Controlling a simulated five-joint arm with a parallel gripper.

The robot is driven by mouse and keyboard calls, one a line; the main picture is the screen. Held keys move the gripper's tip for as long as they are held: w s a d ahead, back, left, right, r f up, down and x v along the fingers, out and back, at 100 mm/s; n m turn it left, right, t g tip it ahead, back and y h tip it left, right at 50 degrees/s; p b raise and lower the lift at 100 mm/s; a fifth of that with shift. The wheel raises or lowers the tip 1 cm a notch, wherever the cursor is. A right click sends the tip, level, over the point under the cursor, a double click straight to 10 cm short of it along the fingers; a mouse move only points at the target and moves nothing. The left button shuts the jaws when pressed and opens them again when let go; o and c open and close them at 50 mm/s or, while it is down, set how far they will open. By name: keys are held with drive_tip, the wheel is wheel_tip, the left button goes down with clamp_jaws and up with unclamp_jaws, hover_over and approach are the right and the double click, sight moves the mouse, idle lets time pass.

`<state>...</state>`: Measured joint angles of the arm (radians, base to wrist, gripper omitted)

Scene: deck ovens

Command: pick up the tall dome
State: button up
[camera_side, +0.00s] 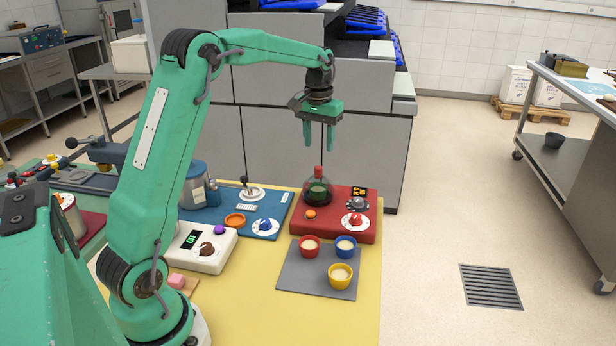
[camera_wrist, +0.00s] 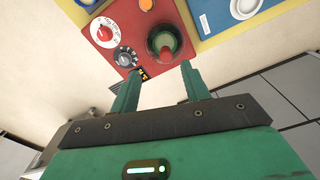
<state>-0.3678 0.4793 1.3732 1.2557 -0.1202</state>
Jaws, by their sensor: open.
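The tall dome (camera_side: 318,190) looks dark and see-through with a green inside and a red knob on top. It stands upright at the back left of the red box (camera_side: 361,221). In the wrist view the dome (camera_wrist: 156,36) shows from above, beyond my fingertips, with its red knob towards me. My gripper (camera_side: 319,141) hangs above the dome, fingers pointing down, with a clear gap over the knob. In the wrist view my gripper (camera_wrist: 158,76) has its two fingers apart with nothing between them.
The red box also carries a red-and-white dial (camera_side: 355,221), a dark knob (camera_side: 357,204) and an orange button (camera_side: 310,214). A grey mat (camera_side: 293,277) with three small cups lies in front. A blue panel (camera_side: 222,220) lies left. Grey cabinets (camera_side: 357,150) stand behind.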

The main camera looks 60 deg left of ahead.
sight(318, 167)
drive_tip(key=shift+w+a+f, duration=0.3)
drive_tip(key=shift+a+f, duration=0.2)
drive_tip(key=shift+a, duration=0.05)
drive_tip(key=shift+w+a+f, duration=0.25)
drive_tip(key=shift+a+f, duration=0.25)
drive_tip(key=shift+d+f, duration=0.15)
drive_tip(key=shift+f, duration=1.8)
drive_tip(key=shift+d+f, duration=0.15)
drive_tip(key=shift+f, duration=1.8)
clamp_jaws()
